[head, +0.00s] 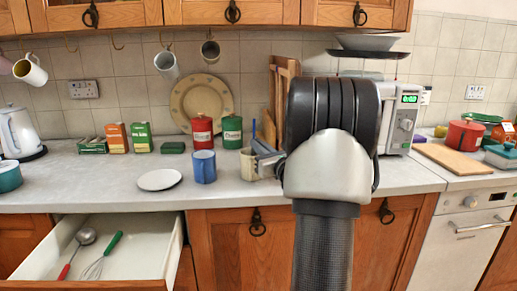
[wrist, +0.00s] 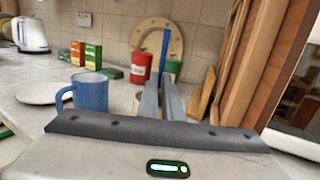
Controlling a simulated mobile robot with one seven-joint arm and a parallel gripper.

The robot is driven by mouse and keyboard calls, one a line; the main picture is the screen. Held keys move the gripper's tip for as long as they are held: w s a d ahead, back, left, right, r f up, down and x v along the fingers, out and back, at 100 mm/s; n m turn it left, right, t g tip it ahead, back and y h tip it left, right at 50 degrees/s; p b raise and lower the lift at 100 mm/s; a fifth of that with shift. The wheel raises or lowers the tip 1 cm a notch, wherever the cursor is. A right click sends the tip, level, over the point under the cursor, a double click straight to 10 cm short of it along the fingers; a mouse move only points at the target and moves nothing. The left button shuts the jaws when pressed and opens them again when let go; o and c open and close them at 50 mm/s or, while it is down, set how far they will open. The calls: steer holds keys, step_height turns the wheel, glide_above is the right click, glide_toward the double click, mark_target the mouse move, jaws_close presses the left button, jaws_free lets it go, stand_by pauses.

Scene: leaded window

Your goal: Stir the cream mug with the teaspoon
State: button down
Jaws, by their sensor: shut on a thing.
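The cream mug (head: 246,166) stands on the counter, right of a blue mug. My gripper (head: 264,156) covers part of it. In the wrist view a sliver of the cream mug (wrist: 137,103) shows beside the left finger. My gripper (wrist: 164,100) is shut on the teaspoon, whose blue handle (wrist: 164,50) sticks up nearly upright from between the fingers. The handle (head: 253,128) also shows above the fingers in the head view. The spoon's lower end is hidden, so I cannot tell how deep in the mug it is.
The blue mug (head: 204,166) and a white plate (head: 160,180) stand left of the cream mug. Red (head: 202,131) and green (head: 232,131) canisters stand close behind. Wooden boards (head: 284,85) lean at the wall. An open drawer (head: 150,262) holds a ladle and a whisk.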

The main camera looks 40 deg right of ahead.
step_height(320, 180, up, 6)
steer(key=p, duration=0.3)
steer(key=shift+s+a+r, duration=0.15)
steer(key=shift+s+r, duration=0.05)
steer(key=shift+r, duration=0.05)
stand_by(0.8)
step_height(320, 180, up, 5)
steer(key=p, duration=0.3)
